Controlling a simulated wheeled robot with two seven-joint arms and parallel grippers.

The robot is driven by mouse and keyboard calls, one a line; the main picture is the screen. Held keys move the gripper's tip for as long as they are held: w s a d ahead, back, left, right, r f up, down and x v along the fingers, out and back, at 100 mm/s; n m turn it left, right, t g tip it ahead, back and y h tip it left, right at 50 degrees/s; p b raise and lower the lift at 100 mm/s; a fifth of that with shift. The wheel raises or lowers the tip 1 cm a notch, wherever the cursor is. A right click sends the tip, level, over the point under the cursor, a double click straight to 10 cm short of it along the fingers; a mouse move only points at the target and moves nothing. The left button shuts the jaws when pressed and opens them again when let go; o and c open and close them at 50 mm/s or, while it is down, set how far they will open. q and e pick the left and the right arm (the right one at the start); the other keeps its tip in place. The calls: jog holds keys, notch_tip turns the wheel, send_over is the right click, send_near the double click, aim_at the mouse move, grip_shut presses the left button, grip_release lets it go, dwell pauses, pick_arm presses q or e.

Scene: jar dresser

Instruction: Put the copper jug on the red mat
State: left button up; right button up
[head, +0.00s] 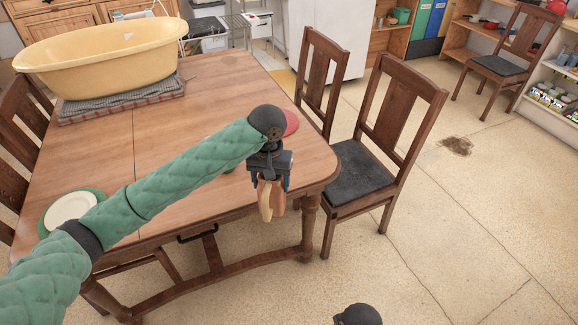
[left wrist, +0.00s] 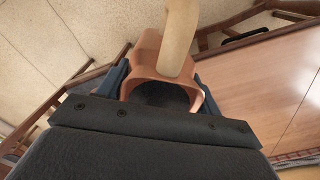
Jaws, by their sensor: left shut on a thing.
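My left gripper (head: 270,178) is shut on the copper jug (head: 279,198) and points down by the table's front right corner. The jug is orange-brown with a pale wooden handle. In the left wrist view, the open mouth of the jug (left wrist: 191,91) is between the fingers, with the handle (left wrist: 178,40) beyond it. A red round shape, likely the red mat (head: 291,122), shows on the table just behind my left wrist and is mostly hidden by it.
The wooden table (head: 225,95) carries a large yellow tub (head: 105,60) on a folded cloth and a white plate (head: 70,209) on a green mat. A chair (head: 385,140) stands close to the table's right edge. The table's middle is clear.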

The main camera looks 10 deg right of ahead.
pick_arm(q)
jog(key=s+a+f+n, duration=0.3)
jog(key=a+f, duration=0.2)
jog(key=a, duration=0.3)
jog(key=shift+a+f, duration=0.15)
